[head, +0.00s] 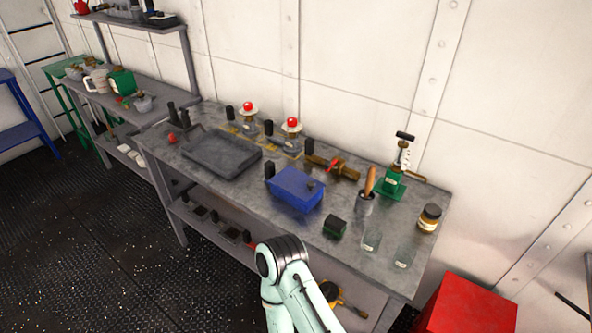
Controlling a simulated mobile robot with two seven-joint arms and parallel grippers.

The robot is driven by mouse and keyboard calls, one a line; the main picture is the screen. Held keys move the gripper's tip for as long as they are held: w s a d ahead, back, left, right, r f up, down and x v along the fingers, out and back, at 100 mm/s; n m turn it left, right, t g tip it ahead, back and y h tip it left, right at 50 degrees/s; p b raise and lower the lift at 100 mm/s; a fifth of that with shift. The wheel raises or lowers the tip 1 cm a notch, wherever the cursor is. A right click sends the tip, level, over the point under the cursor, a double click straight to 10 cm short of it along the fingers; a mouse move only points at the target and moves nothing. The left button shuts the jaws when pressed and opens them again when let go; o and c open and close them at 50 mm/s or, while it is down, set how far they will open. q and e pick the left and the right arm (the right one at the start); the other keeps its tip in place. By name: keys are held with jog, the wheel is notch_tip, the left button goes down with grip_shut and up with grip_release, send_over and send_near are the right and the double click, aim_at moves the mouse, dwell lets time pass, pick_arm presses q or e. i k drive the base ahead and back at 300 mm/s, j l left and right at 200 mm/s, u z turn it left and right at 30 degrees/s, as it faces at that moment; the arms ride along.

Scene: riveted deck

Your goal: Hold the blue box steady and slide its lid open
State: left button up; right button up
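The blue box (293,194) sits on the grey metal workbench (240,185), right of the middle of its top. Its top face is blue and carries a small dark knob (310,184) near the right end. I see no clear gap at the lid, but the picture is too small to tell its exact position. A pale mint arm link of mine with a dark joint shows below the bench's front edge, apart from the box. Neither of my grippers is in view.
A dark grey tray (222,153) lies left of the box. A small dark green block (335,228), a pot with a wooden handle (366,203), a green device (391,184) and a jar (429,217) stand to the right. A red crate (468,306) stands beyond the bench's right end.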

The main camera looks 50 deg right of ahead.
aim_at(301, 185)
jog(key=i+z, duration=0.3)
jog(key=z, duration=0.15)
jog(key=i+j+z, duration=0.1)
jog(key=i+z, duration=0.15)
jog(key=z, duration=0.2)
jog(key=i+j+z, duration=0.25)
jog(key=z, duration=0.25)
